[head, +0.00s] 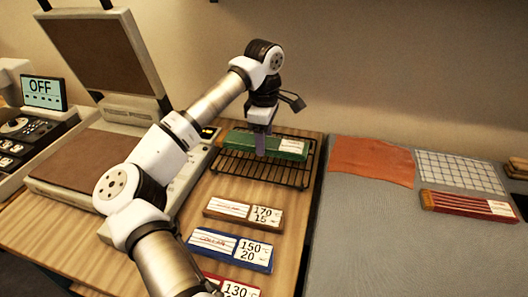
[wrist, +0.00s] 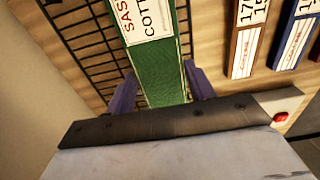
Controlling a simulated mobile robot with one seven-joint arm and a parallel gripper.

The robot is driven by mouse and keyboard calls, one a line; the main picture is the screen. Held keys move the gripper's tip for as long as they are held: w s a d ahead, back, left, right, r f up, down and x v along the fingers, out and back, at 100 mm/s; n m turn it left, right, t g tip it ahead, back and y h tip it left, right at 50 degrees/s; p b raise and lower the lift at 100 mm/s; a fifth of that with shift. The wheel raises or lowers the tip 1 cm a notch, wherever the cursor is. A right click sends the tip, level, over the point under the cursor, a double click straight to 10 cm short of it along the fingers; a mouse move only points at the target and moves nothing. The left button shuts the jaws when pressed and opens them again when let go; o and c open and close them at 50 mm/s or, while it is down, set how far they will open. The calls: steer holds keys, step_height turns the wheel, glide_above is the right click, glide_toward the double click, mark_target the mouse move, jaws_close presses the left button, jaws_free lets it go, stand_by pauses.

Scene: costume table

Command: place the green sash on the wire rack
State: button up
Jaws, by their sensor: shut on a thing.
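The green sash (head: 278,147) is a long folded strip with a white label, lying across the wire rack (head: 243,166). In the wrist view the green sash (wrist: 160,72) runs up between the fingers, its label at the top. My gripper (head: 260,143) is shut on the sash, with one purple finger on each side of it in the wrist view (wrist: 160,88). The black wire rack also shows in the wrist view (wrist: 88,40) beneath the sash. The sash looks to be at rack level; whether its whole length touches the wires I cannot tell.
A heat press (head: 110,118) with raised lid stands left of the rack. Brown (head: 229,209) and blue (head: 203,243) labelled strips lie in front. A grey mat (head: 390,235) at right holds an orange cloth (head: 371,160), a checked cloth (head: 452,171) and a red strip (head: 455,203).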

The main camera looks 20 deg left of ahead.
mark_target(264, 165)
steer(key=shift+f+p, duration=0.35)
steer(key=shift+f, duration=2.7)
steer(key=o, duration=1)
step_height(264, 165, up, 12)
steer(key=shift+r+b, duration=0.15)
steer(key=shift+b, duration=0.7)
